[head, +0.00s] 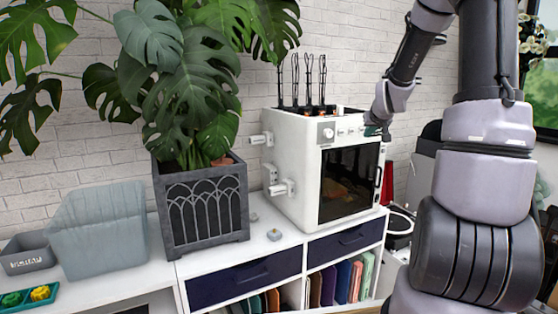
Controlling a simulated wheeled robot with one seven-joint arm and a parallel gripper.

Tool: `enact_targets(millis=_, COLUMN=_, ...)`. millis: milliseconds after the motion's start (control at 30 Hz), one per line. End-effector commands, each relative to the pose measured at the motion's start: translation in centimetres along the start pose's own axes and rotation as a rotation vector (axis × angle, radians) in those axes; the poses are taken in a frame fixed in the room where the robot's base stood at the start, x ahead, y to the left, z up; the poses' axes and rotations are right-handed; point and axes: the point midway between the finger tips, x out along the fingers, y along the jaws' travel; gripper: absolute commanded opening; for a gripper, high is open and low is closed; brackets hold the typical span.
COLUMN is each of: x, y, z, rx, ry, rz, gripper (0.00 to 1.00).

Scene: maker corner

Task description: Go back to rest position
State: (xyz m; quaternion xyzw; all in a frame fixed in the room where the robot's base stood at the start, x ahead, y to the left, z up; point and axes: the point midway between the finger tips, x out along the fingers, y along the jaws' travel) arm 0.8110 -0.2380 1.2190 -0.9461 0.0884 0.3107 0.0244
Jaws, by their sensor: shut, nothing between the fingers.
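My arm comes in from the top right and bends down toward the white box-shaped machine (300,165). My gripper (373,131) is small and dark at the end of the wrist, by the top right front corner of the machine. It is shut, with nothing seen held in it. Whether it touches the machine I cannot tell. The machine's dark glass door (348,183) looks shut.
The machine stands on a white cabinet (215,260) with dark blue drawers (345,241). A potted plant (200,210) with large leaves stands left of it. A clear bin (98,235), grey box (27,258) and teal tray (30,307) lie farther left.

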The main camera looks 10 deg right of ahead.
Motion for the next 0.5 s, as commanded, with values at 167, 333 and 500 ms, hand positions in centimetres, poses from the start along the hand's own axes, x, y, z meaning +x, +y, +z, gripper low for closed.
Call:
enact_targets(millis=167, x=-6.1, y=-3.2, z=-0.3, rx=0.01, ry=-0.049, rz=-0.016, gripper=0.0)
enact_targets(millis=333, x=-14.6, y=-6.5, z=1.2, rx=0.062, ry=-0.128, rz=-0.042, gripper=0.0)
enact_targets(millis=500, x=-23.1, y=-9.0, z=4.3, rx=0.141, ry=-0.206, rz=-0.087, gripper=0.0)
